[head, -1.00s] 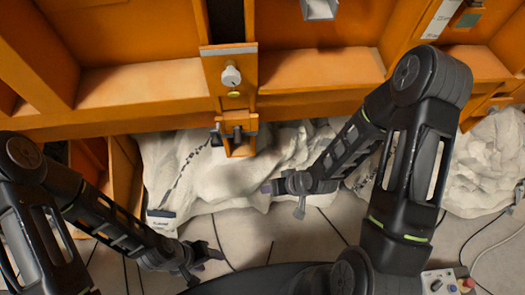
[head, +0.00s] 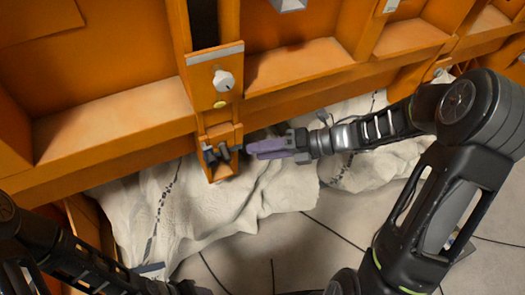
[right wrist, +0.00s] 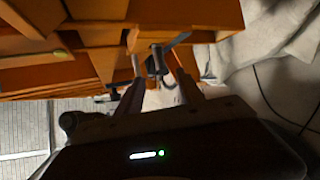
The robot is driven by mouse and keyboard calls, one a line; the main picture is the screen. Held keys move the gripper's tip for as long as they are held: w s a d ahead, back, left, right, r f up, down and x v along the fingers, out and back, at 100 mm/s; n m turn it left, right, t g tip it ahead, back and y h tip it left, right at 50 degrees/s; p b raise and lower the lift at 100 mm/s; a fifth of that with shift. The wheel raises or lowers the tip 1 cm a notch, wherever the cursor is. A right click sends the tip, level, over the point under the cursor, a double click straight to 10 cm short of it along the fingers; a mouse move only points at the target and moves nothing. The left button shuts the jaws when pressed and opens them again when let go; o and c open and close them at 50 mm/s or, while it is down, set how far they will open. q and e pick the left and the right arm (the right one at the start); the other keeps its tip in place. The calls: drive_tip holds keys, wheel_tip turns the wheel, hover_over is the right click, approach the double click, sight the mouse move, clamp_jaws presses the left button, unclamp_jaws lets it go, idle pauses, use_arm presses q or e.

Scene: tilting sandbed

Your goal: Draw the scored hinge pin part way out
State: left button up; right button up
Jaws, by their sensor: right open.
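A dark hinge pin (head: 224,153) sits in an orange bracket (head: 222,173) low on the orange wall; scoring on it is too small to make out. In the right wrist view the dark pin (right wrist: 157,62) shows beneath the orange block, with a curved dark piece beside it. My right gripper (head: 252,148) is open, just right of the bracket, its purple-grey fingers pointing at the pin. In the right wrist view the pin lies ahead, between the fingertips (right wrist: 157,78); contact cannot be told. My left gripper (head: 183,287) is partly cut off at the bottom edge, its jaws unclear.
A pale knob (head: 223,80) and a yellow dot are on the orange post above the bracket. Crumpled whitish sheeting (head: 270,195) hangs behind and below the bracket. Orange ledges (head: 300,62) run either side of the post. Tiled floor (head: 330,250) is open below.

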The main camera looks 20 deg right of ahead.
sight(226, 155)
drive_tip(key=x, duration=0.8)
drive_tip(key=shift+b, duration=0.45)
drive_tip(key=shift+d, duration=0.1)
drive_tip(key=shift+c, duration=0.4)
clamp_jaws()
drive_tip(key=shift+r, duration=0.1)
idle(0.5)
